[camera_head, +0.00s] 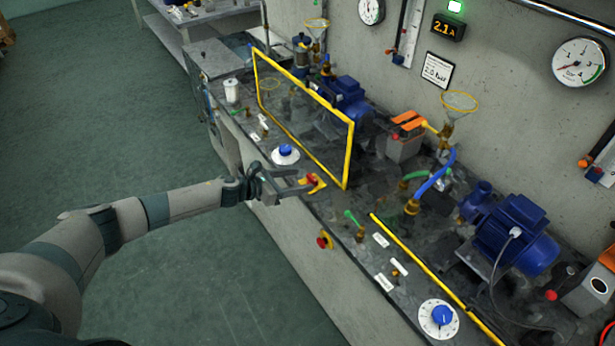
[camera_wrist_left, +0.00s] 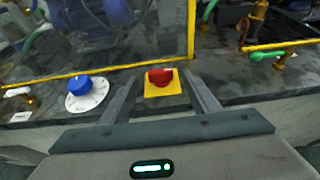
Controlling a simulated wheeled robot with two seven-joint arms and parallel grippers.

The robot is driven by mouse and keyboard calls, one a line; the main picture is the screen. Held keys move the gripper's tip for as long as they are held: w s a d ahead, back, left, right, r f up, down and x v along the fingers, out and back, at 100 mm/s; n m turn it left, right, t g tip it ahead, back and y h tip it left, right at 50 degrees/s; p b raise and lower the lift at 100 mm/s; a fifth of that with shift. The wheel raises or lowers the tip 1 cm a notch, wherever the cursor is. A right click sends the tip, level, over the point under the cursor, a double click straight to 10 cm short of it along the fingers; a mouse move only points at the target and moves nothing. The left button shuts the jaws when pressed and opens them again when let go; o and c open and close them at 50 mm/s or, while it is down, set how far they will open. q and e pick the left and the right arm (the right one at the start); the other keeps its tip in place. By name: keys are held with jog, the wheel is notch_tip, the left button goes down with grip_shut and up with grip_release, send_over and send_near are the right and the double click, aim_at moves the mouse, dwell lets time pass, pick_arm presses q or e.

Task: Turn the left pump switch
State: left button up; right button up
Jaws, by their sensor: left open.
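A red rotary switch (camera_head: 312,179) on a yellow plate sits at the bench's front edge, at the left pump section. It also shows in the left wrist view as a red knob (camera_wrist_left: 160,76). My left gripper (camera_head: 306,185) is open, its two fingers pointing at this switch. In the left wrist view the left gripper's fingers (camera_wrist_left: 163,82) stand on either side of the yellow plate, and nothing is held. I cannot tell whether they touch it. The left pump (camera_head: 345,95) is blue, behind a yellow-framed guard. My right gripper is not in view.
A blue dial knob (camera_head: 285,150) on a white disc is left of the switch. The yellow-framed guard (camera_head: 348,150) stands close behind it. A red and yellow button (camera_head: 324,240) is on the bench front. A second blue pump (camera_head: 515,232) is at right. Open floor lies left.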

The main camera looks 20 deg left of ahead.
aim_at(311, 178)
pick_arm(q)
jog(key=shift+x, duration=2.2)
jog(key=c, duration=1.1)
